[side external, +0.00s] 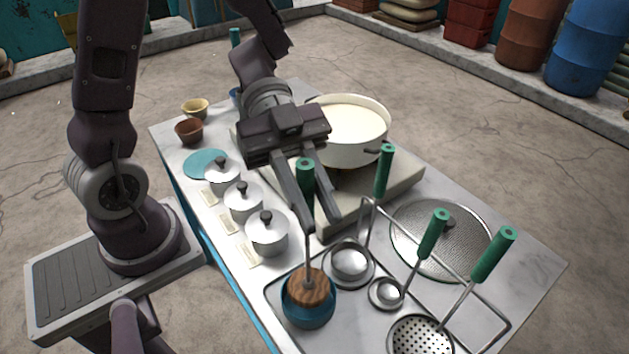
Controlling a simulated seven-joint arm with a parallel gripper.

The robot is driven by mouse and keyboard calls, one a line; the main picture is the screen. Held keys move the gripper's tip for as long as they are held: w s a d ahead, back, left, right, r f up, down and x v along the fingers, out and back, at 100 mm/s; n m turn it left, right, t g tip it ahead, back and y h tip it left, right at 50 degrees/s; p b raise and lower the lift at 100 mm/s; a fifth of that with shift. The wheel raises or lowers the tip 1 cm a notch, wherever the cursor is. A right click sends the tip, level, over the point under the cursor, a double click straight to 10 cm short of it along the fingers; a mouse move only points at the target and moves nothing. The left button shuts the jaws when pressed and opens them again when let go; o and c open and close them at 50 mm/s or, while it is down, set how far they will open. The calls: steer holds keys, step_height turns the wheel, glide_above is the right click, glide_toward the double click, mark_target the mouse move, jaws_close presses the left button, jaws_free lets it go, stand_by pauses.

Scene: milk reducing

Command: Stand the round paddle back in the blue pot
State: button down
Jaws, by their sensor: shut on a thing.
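The round paddle has a green handle (306,182), a thin grey shaft and a round wooden head (309,287). My gripper (316,218) is shut on the paddle's handle, with a finger to each side of it. The paddle is near upright, handle up and head down. The blue pot (308,316) stands at the front of the table, straight below my gripper. The wooden head overlaps the pot's mouth in the picture. I cannot tell whether it rests inside or hangs just above, as the pot's inside is hidden.
A wire rack (511,318) holds ladles (352,263) and a skimmer (420,338) with tall green handles right of the pot. A large milk pan (352,150) sits behind on a slab. A round mesh screen (410,228) lies right.

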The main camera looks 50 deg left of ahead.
steer(key=shift+f, duration=2.35)
steer(key=c, duration=1.2)
jaws_free()
steer(key=v, duration=0.7)
